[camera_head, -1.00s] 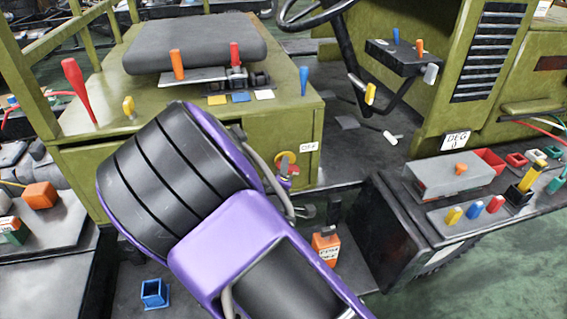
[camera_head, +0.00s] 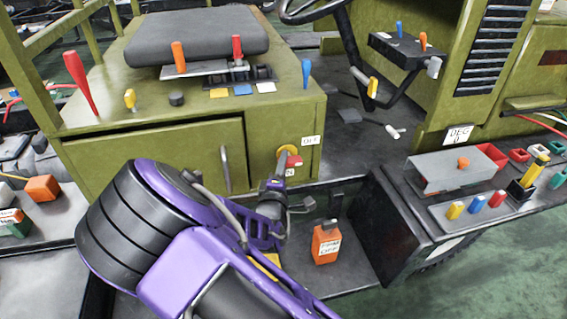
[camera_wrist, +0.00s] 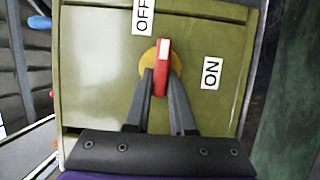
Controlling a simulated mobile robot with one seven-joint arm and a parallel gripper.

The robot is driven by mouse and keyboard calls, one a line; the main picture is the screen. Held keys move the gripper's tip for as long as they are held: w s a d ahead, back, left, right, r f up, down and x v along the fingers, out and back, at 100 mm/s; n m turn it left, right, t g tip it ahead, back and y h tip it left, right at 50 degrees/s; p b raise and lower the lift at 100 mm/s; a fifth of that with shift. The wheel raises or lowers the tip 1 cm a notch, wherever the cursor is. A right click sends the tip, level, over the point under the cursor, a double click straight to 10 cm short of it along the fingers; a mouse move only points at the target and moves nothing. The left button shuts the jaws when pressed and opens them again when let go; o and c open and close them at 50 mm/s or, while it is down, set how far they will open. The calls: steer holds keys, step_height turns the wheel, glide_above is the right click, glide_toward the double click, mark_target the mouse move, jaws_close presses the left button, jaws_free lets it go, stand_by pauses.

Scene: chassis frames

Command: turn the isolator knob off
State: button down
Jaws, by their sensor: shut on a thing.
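The isolator knob (camera_head: 293,161) is a red lever on a round yellow disc on the olive panel. In the wrist view the red lever (camera_wrist: 161,75) stands vertical, its white-marked end up, pointing just right of the OFF label (camera_wrist: 143,15). The ON label (camera_wrist: 211,73) is to its right. My gripper (camera_wrist: 161,82) is shut on the red lever, one dark finger on each side. In the head view my gripper (camera_head: 283,166) reaches up to the knob from below and hides part of it and of the ON label (camera_head: 290,173). The OFF label (camera_head: 309,141) is clear.
A grey door handle (camera_head: 226,169) is left of the knob. An orange bottle (camera_head: 325,244) stands on the floor below right. Coloured levers stand on the panel top.

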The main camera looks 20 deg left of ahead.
steer(key=shift+a+r, duration=0.1)
steer(key=c, duration=0.8)
jaws_free()
steer(key=s+d, duration=0.2)
steer(key=s, duration=1.5)
steer(key=shift+d+p, duration=0.4)
